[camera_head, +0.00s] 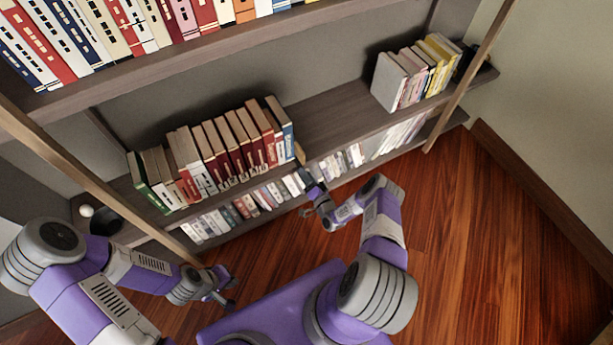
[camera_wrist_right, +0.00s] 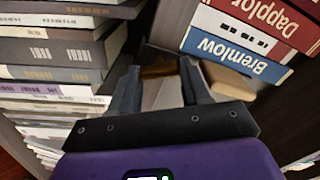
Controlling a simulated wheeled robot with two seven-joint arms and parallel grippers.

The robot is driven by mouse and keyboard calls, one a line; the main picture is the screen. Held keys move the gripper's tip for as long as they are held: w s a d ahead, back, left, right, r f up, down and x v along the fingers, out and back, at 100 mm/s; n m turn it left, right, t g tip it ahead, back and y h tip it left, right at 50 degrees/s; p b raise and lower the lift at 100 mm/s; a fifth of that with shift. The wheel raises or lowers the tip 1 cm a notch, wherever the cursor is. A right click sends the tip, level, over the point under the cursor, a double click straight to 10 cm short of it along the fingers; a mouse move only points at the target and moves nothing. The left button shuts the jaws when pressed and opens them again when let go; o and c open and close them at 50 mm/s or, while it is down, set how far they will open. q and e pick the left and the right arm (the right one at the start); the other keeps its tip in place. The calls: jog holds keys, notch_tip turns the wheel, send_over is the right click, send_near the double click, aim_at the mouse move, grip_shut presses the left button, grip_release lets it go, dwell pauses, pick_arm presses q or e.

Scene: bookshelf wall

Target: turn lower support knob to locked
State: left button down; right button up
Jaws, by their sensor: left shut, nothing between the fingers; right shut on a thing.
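My right gripper (camera_head: 312,190) is at the front edge of the middle shelf, below the right end of its book row. In the right wrist view its two fingers (camera_wrist_right: 160,75) stand apart, shut on a small brown piece, which I take to be the lower support knob (camera_wrist_right: 158,70). The fingers hide most of it, and I cannot read its turned position. A tan wooden piece (camera_head: 300,154) stands at the end of the book row; a pale tan block (camera_wrist_right: 232,84) shows right of the fingers in the wrist view. My left gripper (camera_head: 228,290) is shut and empty, low over the floor.
Red, white and blue books (camera_wrist_right: 235,45) are close to the right fingers, and a stack of grey books (camera_wrist_right: 55,55) is on their left. The middle shelf (camera_head: 340,118) is bare between its two book groups. Wooden uprights (camera_head: 95,165) cross the shelf front. The wooden floor (camera_head: 480,240) is clear at right.

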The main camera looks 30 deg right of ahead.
jog(key=m, duration=0.5)
jog(key=shift+f+m, duration=0.15)
jog(key=shift+m, duration=0.15)
dwell(0.5)
jog(key=o, duration=1.1)
jog(key=shift+c, duration=0.2)
jog(key=s+p, duration=0.2)
jog(key=s, duration=0.5)
jog(key=shift+s, duration=0.35)
